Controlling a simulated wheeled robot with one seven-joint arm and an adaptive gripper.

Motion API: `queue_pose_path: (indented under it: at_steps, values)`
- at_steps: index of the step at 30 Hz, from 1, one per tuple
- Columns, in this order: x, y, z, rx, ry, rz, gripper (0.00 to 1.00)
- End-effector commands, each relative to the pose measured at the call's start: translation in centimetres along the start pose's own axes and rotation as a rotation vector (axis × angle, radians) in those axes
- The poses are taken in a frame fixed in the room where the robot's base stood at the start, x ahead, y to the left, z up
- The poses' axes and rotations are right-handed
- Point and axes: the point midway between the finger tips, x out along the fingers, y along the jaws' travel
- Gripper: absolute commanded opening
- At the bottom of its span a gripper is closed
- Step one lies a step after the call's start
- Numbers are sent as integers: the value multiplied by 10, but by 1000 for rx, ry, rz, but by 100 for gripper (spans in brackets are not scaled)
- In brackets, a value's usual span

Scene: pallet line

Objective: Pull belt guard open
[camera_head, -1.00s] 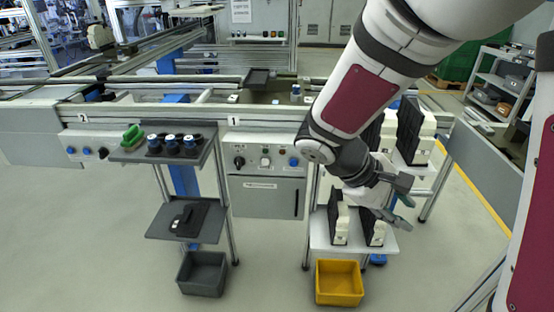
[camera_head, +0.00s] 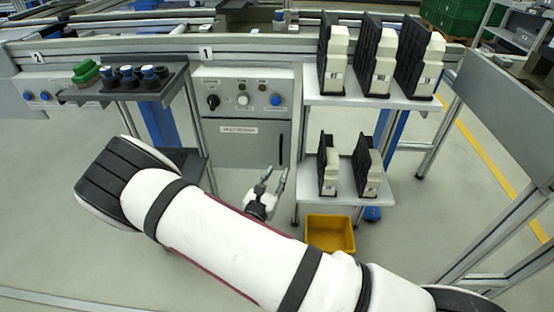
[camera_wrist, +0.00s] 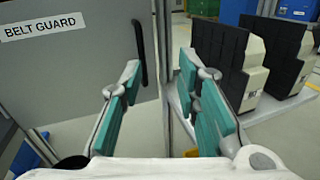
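The belt guard (camera_head: 238,152) is a grey panel below the control box in the head view. It looks closed. In the wrist view the guard (camera_wrist: 75,75) fills the left side and carries the label "BELT GUARD". Its vertical black handle (camera_wrist: 140,52) is near its right edge; the handle also shows in the head view (camera_head: 281,146). My gripper (camera_head: 274,174) is at the guard's lower right, below the handle. In the wrist view my gripper (camera_wrist: 160,70) is open and empty, with teal pads. The left fingertip overlaps the handle's lower end in the picture; contact cannot be told.
Right of the guard stands a two-level rack (camera_head: 345,193) with several black-and-cream parts. A yellow bin (camera_head: 330,233) is below it. The control box (camera_head: 243,95) with knobs is above the guard. A grey tray (camera_head: 130,92) with cups is to the left.

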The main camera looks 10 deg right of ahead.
Motion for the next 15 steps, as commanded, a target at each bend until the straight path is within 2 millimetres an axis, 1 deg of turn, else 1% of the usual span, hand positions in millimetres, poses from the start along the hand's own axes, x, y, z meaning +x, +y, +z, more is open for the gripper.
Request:
queue_pose_path:
  at_steps: [1, 3, 5, 8, 10, 14, 15]
  values:
    - [-2, 5, -15, -29, -1, 38, 30]
    - [-4, 9, -26, -53, 1, 74, 30]
    - [-5, 11, -31, -64, 1, 92, 30]
    - [-2, 13, -34, -70, 2, 103, 30]
    - [5, 14, -34, -69, 1, 102, 30]
    - [25, 15, -34, -69, 1, 99, 30]
    - [33, 16, -34, -68, 0, 98, 30]
